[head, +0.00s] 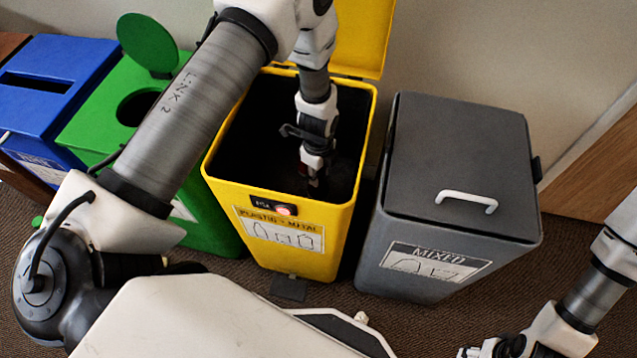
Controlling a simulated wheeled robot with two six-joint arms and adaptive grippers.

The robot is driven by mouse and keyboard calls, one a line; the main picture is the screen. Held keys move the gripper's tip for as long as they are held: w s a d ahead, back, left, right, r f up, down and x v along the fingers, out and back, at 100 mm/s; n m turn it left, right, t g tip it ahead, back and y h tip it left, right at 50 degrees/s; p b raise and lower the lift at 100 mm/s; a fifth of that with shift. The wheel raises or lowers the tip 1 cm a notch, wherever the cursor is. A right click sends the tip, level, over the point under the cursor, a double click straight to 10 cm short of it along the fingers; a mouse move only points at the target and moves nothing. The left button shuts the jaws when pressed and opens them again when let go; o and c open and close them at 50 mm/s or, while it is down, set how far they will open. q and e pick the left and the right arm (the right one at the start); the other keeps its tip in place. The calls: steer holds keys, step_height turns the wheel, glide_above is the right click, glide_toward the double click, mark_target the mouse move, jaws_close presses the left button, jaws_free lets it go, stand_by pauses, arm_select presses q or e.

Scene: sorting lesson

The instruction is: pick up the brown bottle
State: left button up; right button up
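I cannot make out a brown bottle in the head view. My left gripper (316,182) reaches down inside the open yellow plastic-and-metal bin (285,232), below its rim. The fingers are small and dark against the black interior, so I cannot tell whether they are open, shut or holding something. My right gripper (484,351) is at the bottom right, partly cut off by the picture's lower edge, and its fingers are too unclear to read.
A grey mixed bin (455,165) with a closed lid stands right of the yellow bin. A green bin (97,128) with a round hole and raised round lid, and a blue slotted bin (75,62), stand left. Brown carpet (430,318) is clear in front of the grey bin.

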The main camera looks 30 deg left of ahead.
arm_select(q)
jaws_close()
